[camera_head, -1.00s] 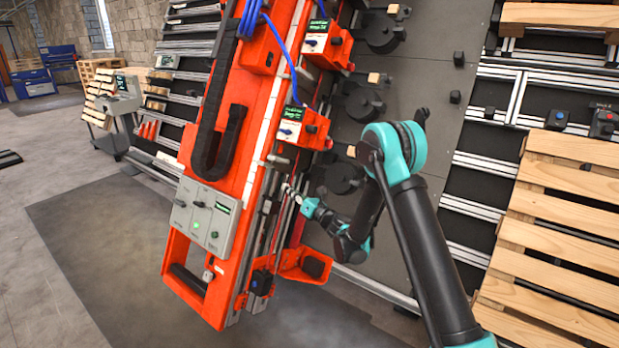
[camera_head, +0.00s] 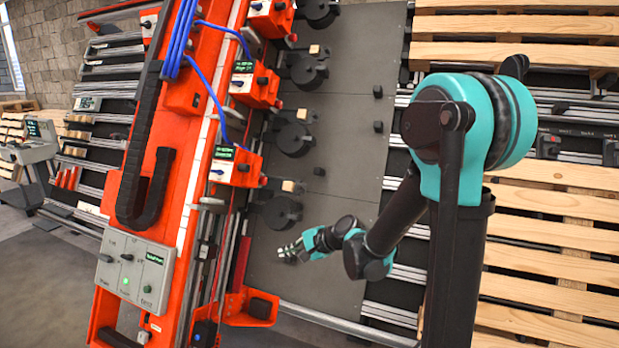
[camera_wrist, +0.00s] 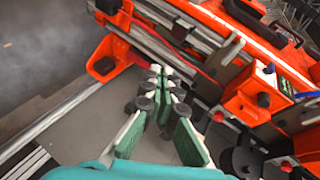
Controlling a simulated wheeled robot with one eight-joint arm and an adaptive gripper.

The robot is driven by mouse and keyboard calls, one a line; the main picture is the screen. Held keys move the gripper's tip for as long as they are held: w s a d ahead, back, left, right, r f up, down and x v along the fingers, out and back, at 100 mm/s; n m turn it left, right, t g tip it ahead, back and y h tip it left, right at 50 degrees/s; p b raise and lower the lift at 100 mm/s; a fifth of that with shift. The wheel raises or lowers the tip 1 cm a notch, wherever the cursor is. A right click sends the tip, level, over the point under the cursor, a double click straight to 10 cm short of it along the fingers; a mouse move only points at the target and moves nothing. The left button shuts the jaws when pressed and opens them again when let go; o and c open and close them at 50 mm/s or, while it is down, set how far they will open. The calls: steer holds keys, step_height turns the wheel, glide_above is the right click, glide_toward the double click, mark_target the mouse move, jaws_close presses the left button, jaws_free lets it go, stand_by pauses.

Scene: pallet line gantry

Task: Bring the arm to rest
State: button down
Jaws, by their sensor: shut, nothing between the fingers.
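My gripper (camera_head: 287,252) is shut and empty. In the head view it hangs over the grey plate (camera_head: 345,175), to the right of the orange gantry beam (camera_head: 178,205). It is clear of the black round parts. In the wrist view my gripper's fingers (camera_wrist: 158,78) come together at the tips, with nothing between them. The orange gantry shows beyond the fingertips there. My arm comes in from the right, over the wooden pallet slats, and bends down toward the plate.
Black round fixtures (camera_head: 293,139) stand in a row on the plate near the beam. A grey control box (camera_head: 135,268) with a green light sits on the beam. Blue cables (camera_head: 181,35) run along its top. Wooden pallets (camera_head: 545,205) lie at the right. Open floor shows at lower left.

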steer(key=s+d+f+n+h, duration=0.3)
steer(key=s+d, duration=0.4)
steer(key=d, duration=0.1)
steer(key=s+d+f+n+g+h, duration=0.1)
steer(key=s+d+f+n+h, duration=0.2)
steer(key=s+d, duration=0.4)
steer(key=s+d+f+n+h, duration=0.2)
steer(key=s+d, duration=0.4)
steer(key=d, duration=0.5)
steer(key=shift+s+f+n+g+h, duration=0.4)
steer(key=shift+n+h, duration=0.2)
steer(key=shift+h, duration=0.4)
